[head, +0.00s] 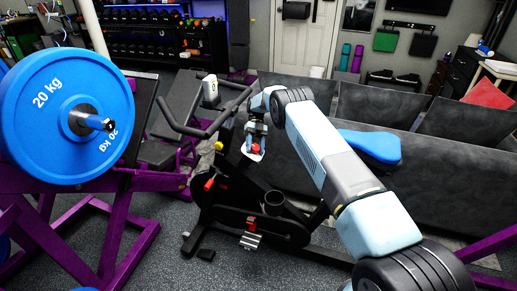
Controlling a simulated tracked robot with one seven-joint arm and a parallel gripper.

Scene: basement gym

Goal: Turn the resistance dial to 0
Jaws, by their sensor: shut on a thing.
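The exercise bike (237,200) stands in the middle of the head view, black with a console (210,90) on its handlebars. A small red dial (256,149) sits on a pale plate (250,155) on the bike's frame. My gripper (255,144) reaches down from above and is shut on the red dial. The fingers hide part of the dial. Any numbers or pointer on the plate are too small to read.
A blue 20 kg plate (60,115) on a purple rack (65,215) stands at the left. The bike's handlebars (200,130) rise left of my gripper.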

